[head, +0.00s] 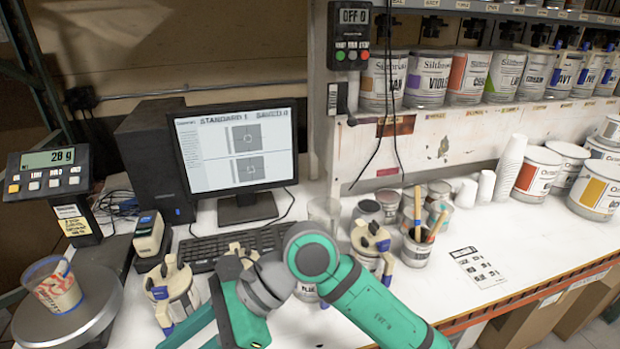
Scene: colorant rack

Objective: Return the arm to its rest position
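My green and grey arm (370,305) reaches in from the bottom right, bends at a grey joint over the front of the white table, and runs down out of the bottom edge. My gripper does not show in this view, so its fingers and anything in them cannot be seen. A can with a beige and blue dispenser lid (172,292) stands just left of the arm. Another such can (374,242) stands right of and behind the elbow. A third beige top is partly hidden behind the arm.
A scale (75,305) at the left bears a patterned cup (53,285); its display (48,172) reads about 28 g. A monitor (237,150) and keyboard (215,247) stand behind the arm. A brush-filled tin (417,248) is at right. The table's right front is mostly clear.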

